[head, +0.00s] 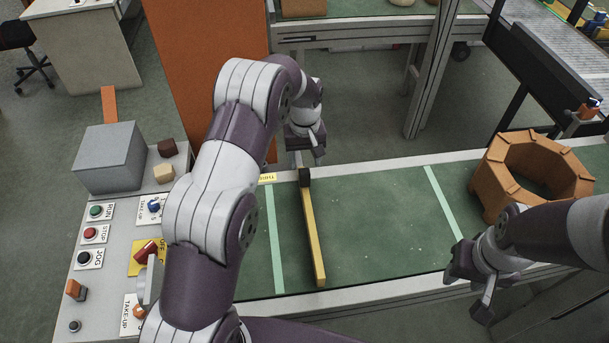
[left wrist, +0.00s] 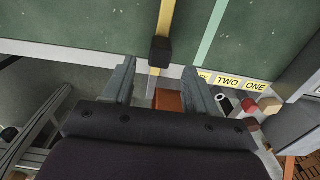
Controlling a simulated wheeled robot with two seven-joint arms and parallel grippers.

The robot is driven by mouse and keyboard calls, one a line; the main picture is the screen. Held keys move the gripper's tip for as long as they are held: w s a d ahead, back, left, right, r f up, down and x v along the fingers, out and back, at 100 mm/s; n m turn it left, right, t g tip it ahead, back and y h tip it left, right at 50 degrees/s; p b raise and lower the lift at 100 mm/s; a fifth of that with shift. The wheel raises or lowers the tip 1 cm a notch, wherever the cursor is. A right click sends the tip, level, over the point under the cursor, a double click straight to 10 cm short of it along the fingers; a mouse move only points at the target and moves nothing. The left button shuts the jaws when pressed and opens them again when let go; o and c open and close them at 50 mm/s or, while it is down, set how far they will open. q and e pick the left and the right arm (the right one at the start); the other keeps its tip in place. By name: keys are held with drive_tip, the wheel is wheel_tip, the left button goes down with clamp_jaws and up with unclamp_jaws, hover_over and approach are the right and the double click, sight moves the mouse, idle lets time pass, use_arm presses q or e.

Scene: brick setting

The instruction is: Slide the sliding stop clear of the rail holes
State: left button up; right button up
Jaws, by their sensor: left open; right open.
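A yellow bar (head: 315,240) with a dark block (head: 305,178) at its far end lies across the green belt; it appears to be the sliding stop. The far rail (head: 390,165) runs along the belt's far edge; I cannot make out its holes. In the left wrist view the dark block (left wrist: 160,52) sits just ahead of the fingertips, roughly midway between them, and the yellow bar (left wrist: 166,18) runs beyond it. My left gripper (left wrist: 158,75) is open and empty at the far rail. My right gripper (head: 470,285) is open and empty over the belt's near edge, lower right.
An orange ring-shaped part (head: 530,175) stands on the belt at right. A control panel (head: 110,275) with buttons and a grey box (head: 110,158) is at left. Yellow labels reading TWO and ONE (left wrist: 240,84) mark the rail.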

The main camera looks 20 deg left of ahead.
use_arm(q)
wheel_tip(320, 180, up, 5)
drive_tip(key=shift+r, duration=0.15)
idle(0.3)
drive_tip(key=shift+s+f+m, duration=0.2)
drive_tip(key=shift+f+m, duration=0.1)
drive_tip(key=shift+f, duration=0.15)
drive_tip(key=shift+s+f+m, duration=0.15)
drive_tip(key=shift+f+m, duration=0.15)
drive_tip(key=shift+f, duration=0.15)
drive_tip(key=s+r+m, duration=0.2)
drive_tip(key=s, duration=1)
drive_tip(key=s+r+m+t, duration=0.1)
drive_tip(key=s+r+m, duration=0.1)
drive_tip(key=s, duration=1)
drive_tip(key=shift+s+d+r, duration=0.25)
drive_tip(key=shift+d+r, duration=0.05)
drive_tip(key=shift+d, duration=0.05)
drive_tip(key=shift+s, duration=0.1)
